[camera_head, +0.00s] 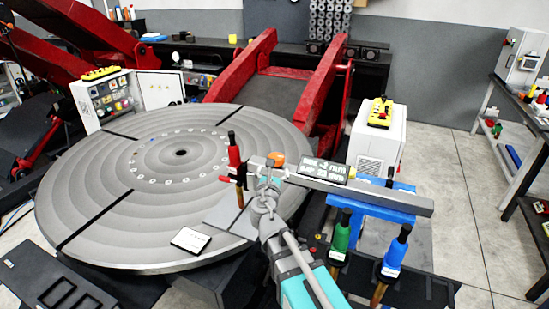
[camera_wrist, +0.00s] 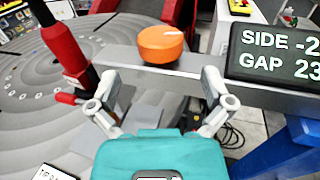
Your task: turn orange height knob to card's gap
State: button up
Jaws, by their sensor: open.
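The orange height knob (camera_head: 277,159) sits on top of the grey bar (camera_head: 400,200), near its left end. In the wrist view the knob (camera_wrist: 161,44) stands just beyond my gripper (camera_wrist: 160,88), between the lines of its two spread fingers. The fingers are apart and empty; the knob looks clear of them. A dark display (camera_head: 323,170) stands on the bar right of the knob. In the wrist view the display (camera_wrist: 280,54) reads SIDE -2 and GAP 23, cut off at the right edge. The white card (camera_head: 190,240) lies on the round table's front; its writing is too small to read.
A red-and-black tool (camera_head: 235,155) stands upright left of the knob, close to my gripper (camera_head: 264,190). Green (camera_head: 341,235) and blue (camera_head: 396,252) handled tools hang in front of the bar. The large grooved round table (camera_head: 100,205) spreads out to the left.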

aim_at(277, 153)
jog(key=w, duration=0.7)
jog(key=shift+w+d, duration=0.25)
jog(key=shift+w, duration=0.05)
jog(key=shift+c, duration=0.3)
jog(key=c, duration=0.9)
jog(key=shift+a, duration=0.3)
jog(key=shift+d, duration=0.25)
jog(key=shift+c, duration=0.2)
jog(key=shift+h, duration=0.3)
jog(key=shift+m+h, duration=0.7)
jog(key=shift+h, duration=0.1)
